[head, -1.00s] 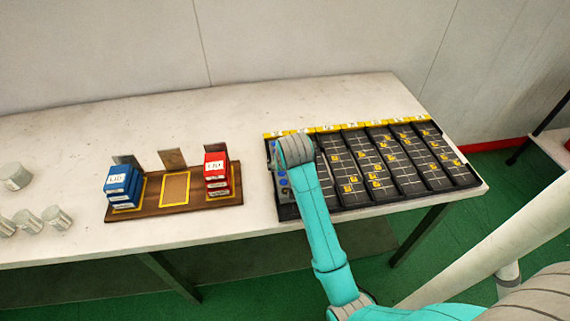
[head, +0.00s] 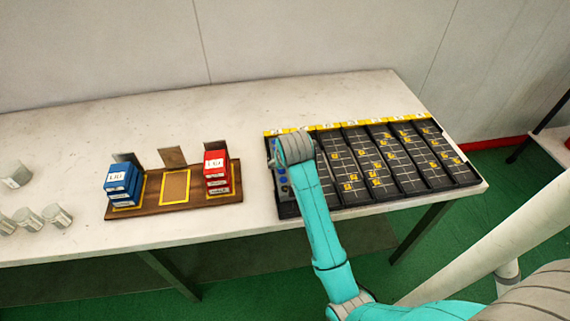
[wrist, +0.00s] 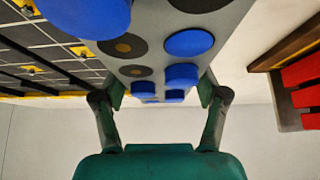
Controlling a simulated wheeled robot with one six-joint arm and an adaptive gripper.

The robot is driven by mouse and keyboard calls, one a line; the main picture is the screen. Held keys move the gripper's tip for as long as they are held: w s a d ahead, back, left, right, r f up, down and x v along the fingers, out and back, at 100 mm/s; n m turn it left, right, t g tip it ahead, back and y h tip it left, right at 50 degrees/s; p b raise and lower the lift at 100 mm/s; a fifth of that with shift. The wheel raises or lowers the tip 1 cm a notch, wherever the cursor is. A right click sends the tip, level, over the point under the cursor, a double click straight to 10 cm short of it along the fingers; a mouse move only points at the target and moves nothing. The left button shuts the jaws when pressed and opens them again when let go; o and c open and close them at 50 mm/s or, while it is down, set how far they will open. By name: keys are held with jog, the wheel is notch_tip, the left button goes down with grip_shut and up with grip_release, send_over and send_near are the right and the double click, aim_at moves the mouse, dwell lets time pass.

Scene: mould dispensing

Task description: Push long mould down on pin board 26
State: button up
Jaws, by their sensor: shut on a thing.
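The long mould is a grey bar with blue round caps and dark round spots (wrist: 187,20). In the wrist view it fills the upper middle and runs away from the camera. My gripper (wrist: 160,97) has one finger on each side of it and is shut on it. In the head view a strip of the mould (head: 283,188) shows at the left end of the black pin boards, left of my arm. My wrist hides most of the mould and the fingers there. I cannot tell whether the mould touches the board beneath it. The board numbers are too small to read.
Several black pin boards with yellow marks (head: 407,175) lie to the right of my arm. A wooden rack (head: 148,212) holds blue boxes (head: 122,183) and red boxes (head: 216,168), with its middle place empty. Bare table separates rack and boards.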

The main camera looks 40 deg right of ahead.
jog(key=shift+r, duration=3.5)
